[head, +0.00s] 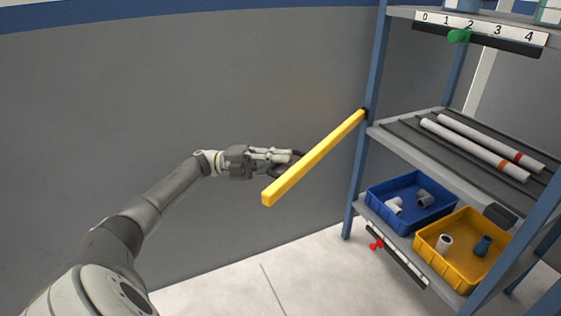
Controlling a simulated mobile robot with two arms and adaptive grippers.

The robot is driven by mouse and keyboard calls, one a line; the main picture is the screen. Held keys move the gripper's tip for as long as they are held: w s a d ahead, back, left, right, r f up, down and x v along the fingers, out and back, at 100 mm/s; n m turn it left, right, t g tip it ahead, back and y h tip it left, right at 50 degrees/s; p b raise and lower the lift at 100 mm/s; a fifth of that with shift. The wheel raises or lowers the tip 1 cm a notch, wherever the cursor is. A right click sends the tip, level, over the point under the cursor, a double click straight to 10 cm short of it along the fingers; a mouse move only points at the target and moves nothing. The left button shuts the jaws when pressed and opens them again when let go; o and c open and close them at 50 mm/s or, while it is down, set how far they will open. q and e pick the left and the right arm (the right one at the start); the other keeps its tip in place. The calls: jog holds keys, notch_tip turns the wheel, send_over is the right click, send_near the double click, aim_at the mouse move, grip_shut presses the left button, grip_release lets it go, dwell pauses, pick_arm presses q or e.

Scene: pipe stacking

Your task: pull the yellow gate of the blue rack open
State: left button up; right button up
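The yellow gate (315,158) is a long square bar. Its far end meets the left front post of the blue rack (375,75) at a dark hinge, and its near end sticks out toward me, swung away from the rack front. My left gripper (292,160) is at the left side of the gate, near its free half. A dark finger part reaches close to the bar; the bar hides the fingertips, so I cannot tell whether they touch or grip it. My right gripper is not in view.
Two white pipes (475,148) with red and orange bands lie on the middle shelf. A blue bin (380,197) and a yellow bin (440,272) with fittings stand on the lower shelf. A grey wall (200,90) stands behind my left arm.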

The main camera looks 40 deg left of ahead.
pick_arm(q)
jog(key=o, duration=0.3)
jog(key=v, duration=0.7)
jog(key=shift+s+a, duration=0.1)
jog(key=shift+a, duration=0.1)
